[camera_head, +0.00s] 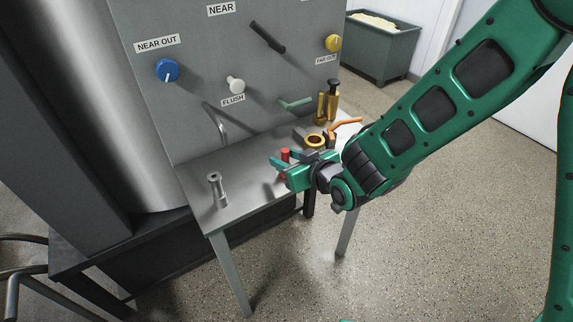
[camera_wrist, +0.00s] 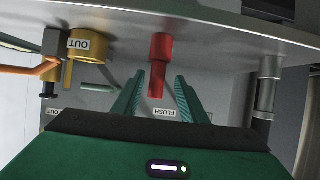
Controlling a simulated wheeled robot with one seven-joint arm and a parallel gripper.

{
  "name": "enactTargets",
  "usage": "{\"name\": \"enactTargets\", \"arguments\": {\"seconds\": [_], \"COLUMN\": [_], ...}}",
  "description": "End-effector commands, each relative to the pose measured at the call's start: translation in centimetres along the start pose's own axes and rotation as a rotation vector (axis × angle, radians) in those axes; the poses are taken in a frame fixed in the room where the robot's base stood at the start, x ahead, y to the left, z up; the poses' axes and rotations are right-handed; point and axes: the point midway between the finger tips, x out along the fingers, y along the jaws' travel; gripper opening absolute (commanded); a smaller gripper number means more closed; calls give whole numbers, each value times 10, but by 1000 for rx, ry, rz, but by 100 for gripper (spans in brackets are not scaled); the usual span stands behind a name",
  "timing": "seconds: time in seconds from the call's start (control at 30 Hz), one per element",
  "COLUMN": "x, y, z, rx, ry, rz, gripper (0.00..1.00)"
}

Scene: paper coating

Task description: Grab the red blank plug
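The red blank plug (camera_head: 285,154) stands upright on the metal table (camera_head: 210,235). In the wrist view the red plug (camera_wrist: 160,55) appears inverted, with its narrower end towards my gripper's side of the picture. My gripper (camera_head: 277,166) is low over the table at the plug. In the wrist view my gripper (camera_wrist: 160,80) is open, with one ridged finger on each side of the plug's narrower part. Gaps show between the plug and both fingers. How deep the plug lies between them is hard to tell.
A silver fitting (camera_head: 216,188) stands at the table's left. A brass part (camera_head: 315,141) with an orange handle (camera_head: 346,122) is close behind my gripper. The control panel (camera_head: 200,110) with knobs and levers rises behind. The table's front left is clear.

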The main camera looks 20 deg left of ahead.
Motion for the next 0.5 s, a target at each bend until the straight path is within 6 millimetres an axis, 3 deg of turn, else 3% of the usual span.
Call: {"name": "enactTargets", "arguments": {"seconds": [0.17,0.5], "x": [11,52], "y": [2,7], "z": [0,-1], "rx": [1,0], "ry": [0,-1], "rz": [0,1], "gripper": [39,39]}}
